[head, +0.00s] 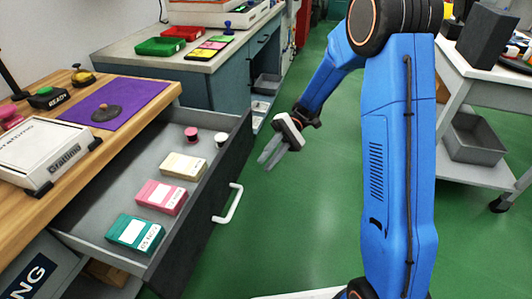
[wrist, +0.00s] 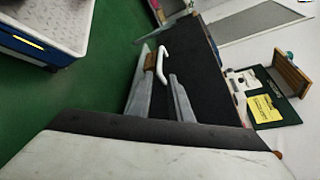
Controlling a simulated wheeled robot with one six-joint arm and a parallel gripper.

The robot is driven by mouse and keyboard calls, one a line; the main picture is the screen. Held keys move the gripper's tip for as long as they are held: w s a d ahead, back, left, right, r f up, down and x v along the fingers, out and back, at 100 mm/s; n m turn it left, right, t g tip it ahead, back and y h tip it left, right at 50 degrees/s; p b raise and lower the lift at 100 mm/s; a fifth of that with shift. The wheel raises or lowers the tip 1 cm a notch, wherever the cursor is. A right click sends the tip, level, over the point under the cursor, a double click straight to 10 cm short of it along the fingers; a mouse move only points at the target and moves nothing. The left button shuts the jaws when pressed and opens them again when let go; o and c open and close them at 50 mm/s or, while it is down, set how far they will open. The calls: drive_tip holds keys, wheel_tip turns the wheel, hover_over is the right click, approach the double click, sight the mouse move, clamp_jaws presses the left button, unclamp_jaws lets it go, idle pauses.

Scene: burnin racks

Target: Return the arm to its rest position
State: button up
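My gripper (head: 266,160) hangs over the green floor, to the right of the open drawer (head: 95,247) in the head view. Its two fingers are apart with nothing between them, so it is open and empty. The drawer's white handle (head: 229,204) is nearer the camera than the gripper and apart from it. The wrist view also shows the spread fingers (wrist: 159,62), with the white handle (wrist: 164,64) and dark drawer front (wrist: 198,72) beyond them. My blue arm extends down the right side of the head view.
The drawer holds green (head: 135,232), pink (head: 162,197) and cream (head: 184,166) boxes and two small spools. A wooden bench (head: 40,212) stands left, a grey cabinet (head: 195,88) behind, and a white cart (head: 466,72) right. Green floor (head: 300,220) is clear between.

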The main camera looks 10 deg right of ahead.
drive_tip(key=s+d+r+m+t+h, duration=0.1)
drive_tip(key=s+d+r+t+h, duration=0.4)
drive_tip(key=s+d+t, duration=0.3)
drive_tip(key=s+d+r+m+t+h, duration=0.2)
drive_tip(key=s+d+r+t+h, duration=0.3)
drive_tip(key=s+d+t, duration=0.3)
drive_tip(key=s+d, duration=0.4)
drive_tip(key=d, duration=0.1)
drive_tip(key=shift+s+d+t, duration=0.15)
drive_tip(key=shift+s+t, duration=0.05)
drive_tip(key=shift+t, duration=0.1)
